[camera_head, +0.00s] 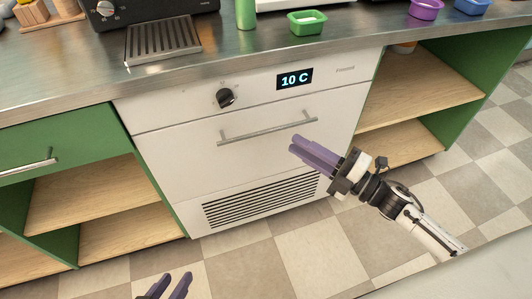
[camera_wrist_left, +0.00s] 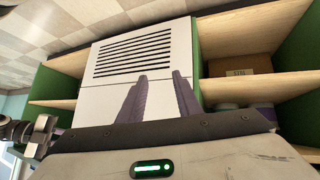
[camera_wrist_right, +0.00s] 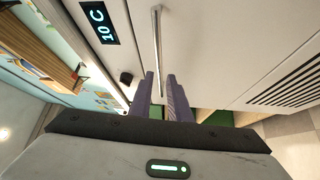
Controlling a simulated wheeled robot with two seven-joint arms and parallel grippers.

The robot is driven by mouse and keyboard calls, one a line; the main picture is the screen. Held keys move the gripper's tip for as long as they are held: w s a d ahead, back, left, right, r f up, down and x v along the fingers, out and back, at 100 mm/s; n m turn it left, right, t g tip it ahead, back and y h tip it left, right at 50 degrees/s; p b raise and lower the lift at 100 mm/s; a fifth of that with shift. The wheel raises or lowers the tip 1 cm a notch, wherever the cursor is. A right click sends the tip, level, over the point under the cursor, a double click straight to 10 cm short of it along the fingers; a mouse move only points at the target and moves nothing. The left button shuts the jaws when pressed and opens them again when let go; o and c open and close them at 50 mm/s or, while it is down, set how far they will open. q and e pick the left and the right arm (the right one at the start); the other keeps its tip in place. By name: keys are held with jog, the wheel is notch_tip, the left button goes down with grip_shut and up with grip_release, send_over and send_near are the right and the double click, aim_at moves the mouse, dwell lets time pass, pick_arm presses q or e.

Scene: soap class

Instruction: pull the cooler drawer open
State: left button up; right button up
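The white cooler drawer front (camera_head: 185,155) sits flush in the counter and looks shut. Its metal bar handle (camera_head: 255,131) runs across the upper front, and also shows in the right wrist view (camera_wrist_right: 157,40). My right gripper (camera_head: 297,146) is open and empty, in front of the drawer and just below the right half of the handle in the head view. In the right wrist view the bar lines up with the gap between its fingers (camera_wrist_right: 160,80); I cannot tell the exact distance. My left gripper (camera_head: 168,279) is open and empty, low at the bottom edge, facing the cooler.
Above the drawer are a black knob (camera_head: 225,97) and a "10 C" display (camera_head: 294,79). A vent grille (camera_head: 262,200) is below. Open wooden shelves (camera_head: 425,85) flank the cooler. A green drawer (camera_head: 55,140) is at left. The checkered floor in front is clear.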

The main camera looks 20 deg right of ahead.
aim_at(266, 132)
jog(key=w+a+n+y, duration=0.1)
jog(key=w+a, duration=0.1)
jog(key=w+a+n+g+b, duration=0.1)
jog(key=w+a+n, duration=0.1)
jog(key=w+a+r+n+g+y+b, duration=0.1)
jog(key=w+a+n, duration=0.1)
jog(key=w+a, duration=0.1)
jog(key=shift+y, duration=0.3)
jog(key=shift+c, duration=0.3)
grip_shut()
